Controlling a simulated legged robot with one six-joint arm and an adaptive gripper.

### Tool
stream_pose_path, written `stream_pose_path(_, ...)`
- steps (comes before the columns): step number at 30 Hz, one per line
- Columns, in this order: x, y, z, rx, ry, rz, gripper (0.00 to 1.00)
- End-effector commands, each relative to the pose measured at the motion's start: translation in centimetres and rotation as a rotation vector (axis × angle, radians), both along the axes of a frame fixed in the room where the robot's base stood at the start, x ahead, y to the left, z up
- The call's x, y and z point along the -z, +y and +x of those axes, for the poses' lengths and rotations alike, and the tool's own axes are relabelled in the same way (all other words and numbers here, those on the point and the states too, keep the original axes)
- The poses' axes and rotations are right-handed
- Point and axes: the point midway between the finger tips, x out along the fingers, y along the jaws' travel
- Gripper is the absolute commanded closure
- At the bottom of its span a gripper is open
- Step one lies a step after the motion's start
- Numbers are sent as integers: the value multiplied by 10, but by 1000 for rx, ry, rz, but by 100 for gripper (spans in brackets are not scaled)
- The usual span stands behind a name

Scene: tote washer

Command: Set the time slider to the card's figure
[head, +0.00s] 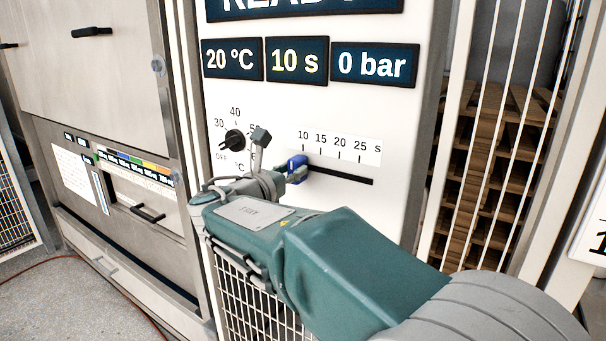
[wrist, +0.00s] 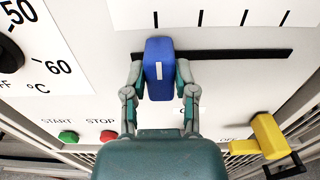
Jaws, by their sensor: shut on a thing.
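The time slider's blue knob (head: 298,165) sits at the left end of a black slot (head: 345,177) on the white panel. The scale above the slot (head: 338,146) reads 10, 15, 20, 25 s. In the wrist view the knob (wrist: 159,80), with its white line, stands under the leftmost visible tick. My gripper (wrist: 158,80) has one finger on each side of the knob and is shut on it. The time display (head: 297,62) reads 10 s. A white sign (head: 592,215) at the right edge is cut off, showing only part of a "1"; I cannot tell its figure.
Left of the slider is a temperature dial (head: 235,140). In the wrist view, green START (wrist: 68,137) and red STOP (wrist: 108,136) buttons lie below left, and a yellow handle (wrist: 265,135) juts out below right. The slot right of the knob is clear.

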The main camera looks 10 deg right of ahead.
Motion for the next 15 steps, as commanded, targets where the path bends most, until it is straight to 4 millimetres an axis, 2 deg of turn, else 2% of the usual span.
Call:
stream_pose_path(11, -1, 8, 6, -5, -4, -2, 100)
stream_pose_path(12, -1, 8, 7, -5, -4, -2, 59)
stream_pose_path(14, -1, 8, 7, -5, -4, -2, 32)
stream_pose_path(15, -1, 8, 6, -5, -4, -2, 29)
